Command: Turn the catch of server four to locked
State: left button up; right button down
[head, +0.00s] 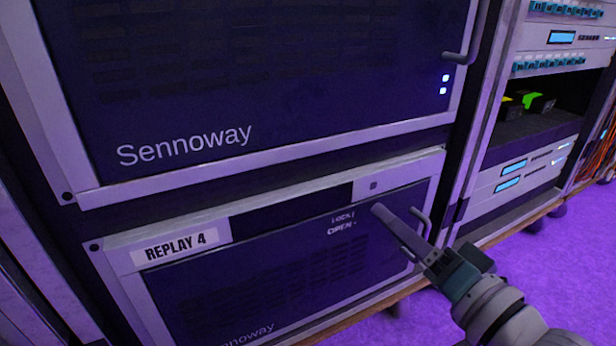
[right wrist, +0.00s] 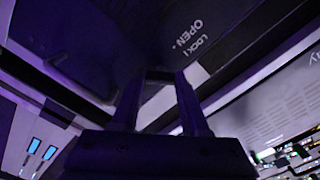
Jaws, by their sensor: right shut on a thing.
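Server four is the lower dark unit with the white label REPLAY 4 (head: 175,246). My left gripper is not in view.
A larger Sennoway unit (head: 185,145) sits directly above, with a handle (head: 460,58) at its right. A thin handle (head: 421,220) stands close to my right gripper. Another rack (head: 530,165) is at the right. Purple floor (head: 560,270) is open in front.

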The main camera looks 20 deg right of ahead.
jog(key=shift+m, duration=3.8)
jog(key=shift+c, duration=2)
grip_release()
jog(key=s+p, duration=0.3)
jog(key=s, duration=0.7)
jog(key=shift+d, duration=0.4)
